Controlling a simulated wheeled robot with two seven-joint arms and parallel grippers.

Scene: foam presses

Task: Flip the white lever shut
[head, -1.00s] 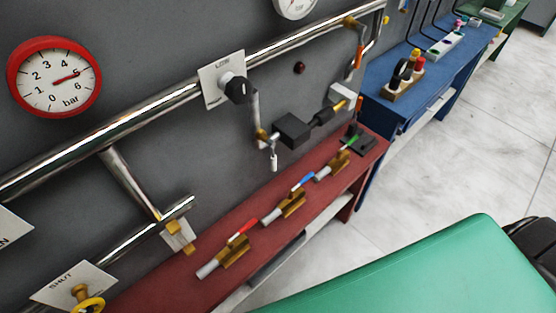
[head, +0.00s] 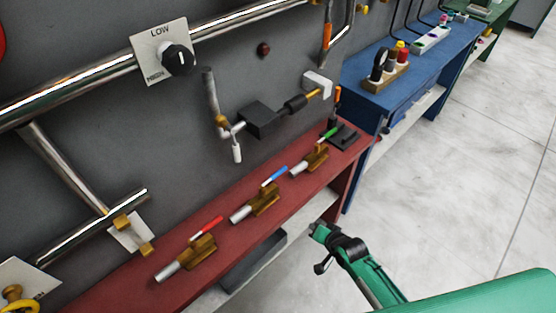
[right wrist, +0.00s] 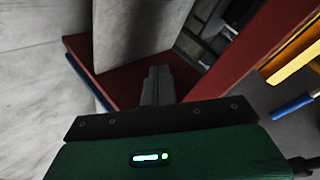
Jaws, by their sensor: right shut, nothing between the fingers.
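The white lever (head: 237,153) hangs downward from a small brass valve (head: 222,122) on the pipework at the grey wall, above the red bench, in the head view. My right gripper (head: 318,231) is low in front of the bench, over the floor, well below and to the right of the white lever and apart from it. In the right wrist view its fingers (right wrist: 156,86) are together with nothing between them. The white lever cannot be made out in the right wrist view. My left gripper is not in view.
The red bench (head: 215,218) carries three brass valves with red (head: 207,228), blue (head: 274,176) and green (head: 329,133) levers. A black block (head: 258,119) is just right of the white lever. A blue bench (head: 411,72) stands beyond. Floor (head: 460,200) at the right is clear.

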